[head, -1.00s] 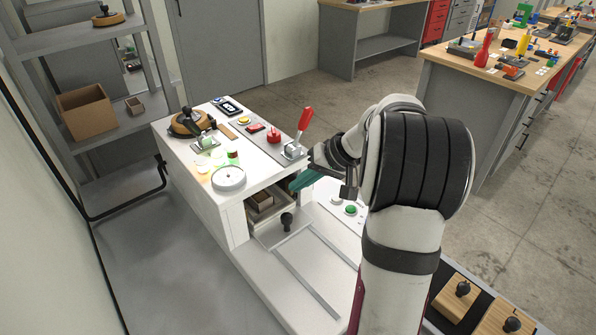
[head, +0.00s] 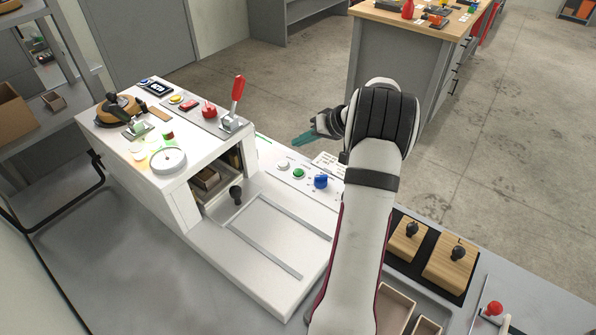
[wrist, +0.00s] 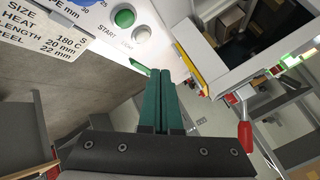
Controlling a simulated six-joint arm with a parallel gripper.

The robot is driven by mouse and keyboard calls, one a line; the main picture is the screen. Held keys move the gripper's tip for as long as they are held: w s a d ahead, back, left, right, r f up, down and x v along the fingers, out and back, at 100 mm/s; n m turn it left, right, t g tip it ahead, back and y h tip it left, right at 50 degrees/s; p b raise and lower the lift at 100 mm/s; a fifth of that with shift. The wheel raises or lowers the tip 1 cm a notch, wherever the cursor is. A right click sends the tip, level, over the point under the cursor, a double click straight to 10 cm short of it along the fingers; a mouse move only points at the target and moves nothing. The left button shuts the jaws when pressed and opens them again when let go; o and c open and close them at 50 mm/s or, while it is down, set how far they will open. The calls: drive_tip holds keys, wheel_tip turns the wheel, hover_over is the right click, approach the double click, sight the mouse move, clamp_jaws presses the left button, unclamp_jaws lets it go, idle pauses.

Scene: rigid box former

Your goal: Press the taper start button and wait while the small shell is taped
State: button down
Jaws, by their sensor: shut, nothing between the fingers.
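The white taper machine (head: 135,205) stands on the grey table. Its side panel carries a green button (head: 299,173), a white button (head: 283,164) and a blue knob (head: 320,181). In the wrist view the green button (wrist: 124,17) has START printed near it, with the white button (wrist: 141,33) beside it. A small brown shell (head: 208,178) sits inside the machine's opening, partly hidden by its wall. My gripper (head: 298,141) is shut and empty, past the panel's far side. Its teal fingers (wrist: 159,72) point toward the buttons, apart from them.
A red-handled lever (head: 236,95) stands up at the machine's top edge. A black knob (head: 236,192) rises near the rails on the lower deck. A shelf (head: 50,110) stands at left.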

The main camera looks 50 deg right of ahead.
sight(301, 174)
drive_tip(key=shift+f, duration=3.95)
drive_tip(key=shift+f, duration=0.4)
drive_tip(key=shift+f, duration=0.4)
drive_tip(key=shift+r, duration=0.85)
drive_tip(key=shift+r, duration=2.5)
